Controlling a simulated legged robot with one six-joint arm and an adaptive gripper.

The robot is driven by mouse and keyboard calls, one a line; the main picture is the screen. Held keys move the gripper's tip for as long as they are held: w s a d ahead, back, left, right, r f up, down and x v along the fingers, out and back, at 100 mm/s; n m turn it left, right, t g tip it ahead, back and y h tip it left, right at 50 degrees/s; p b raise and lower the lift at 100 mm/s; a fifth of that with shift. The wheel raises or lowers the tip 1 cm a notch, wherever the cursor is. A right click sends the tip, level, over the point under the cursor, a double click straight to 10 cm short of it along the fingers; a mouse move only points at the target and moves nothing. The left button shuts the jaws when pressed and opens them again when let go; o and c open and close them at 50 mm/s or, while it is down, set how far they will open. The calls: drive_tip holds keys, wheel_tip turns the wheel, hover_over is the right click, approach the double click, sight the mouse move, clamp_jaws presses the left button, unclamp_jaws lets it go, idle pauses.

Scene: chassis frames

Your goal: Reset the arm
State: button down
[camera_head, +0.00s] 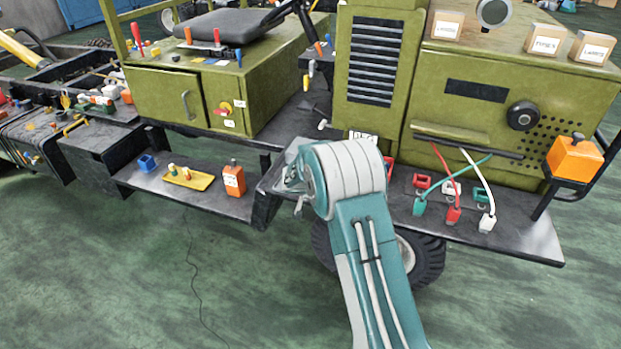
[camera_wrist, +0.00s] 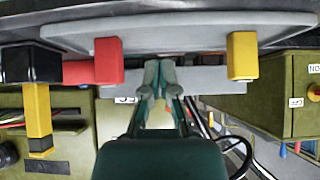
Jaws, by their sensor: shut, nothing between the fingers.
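My arm, teal and pale grey, rises from the bottom of the head view and bends in front of the green machine (camera_head: 455,90). Its far end is mostly hidden behind the bend there, so I cannot make out the fingertips in that view. In the wrist view my gripper (camera_wrist: 160,75) has its two teal-grey fingers close together, shut and empty. The fingertips appear in front of a grey panel (camera_wrist: 195,45) with a red block (camera_wrist: 108,60) to their left and a yellow block (camera_wrist: 242,55) to their right. I cannot tell whether they touch the panel.
A dark side shelf holds a yellow tray (camera_head: 188,178), a blue cup (camera_head: 147,162) and an orange box (camera_head: 234,179). Red, white and teal cables with plugs (camera_head: 453,214) lie on the right ledge, near an orange canister (camera_head: 574,157). The green floor (camera_head: 120,270) at left is mostly clear.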

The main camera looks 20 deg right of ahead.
drive_tip(key=shift+d+r, duration=0.2)
drive_tip(key=s+d+r+n+g, duration=0.1)
drive_tip(key=s+r, duration=1.7)
drive_tip(key=r, duration=0.3)
drive_tip(key=s+a+r+n+y, duration=0.1)
drive_tip(key=s+a+n+y, duration=0.1)
drive_tip(key=s, duration=1.1)
drive_tip(key=s+a+r+n+y, duration=0.2)
drive_tip(key=s+a+n+y, duration=0.1)
drive_tip(key=s, duration=1.1)
drive_tip(key=shift+a+r+n+g, duration=0.2)
drive_tip(key=shift+a+n+g, duration=0.15)
drive_tip(key=shift+a, duration=0.45)
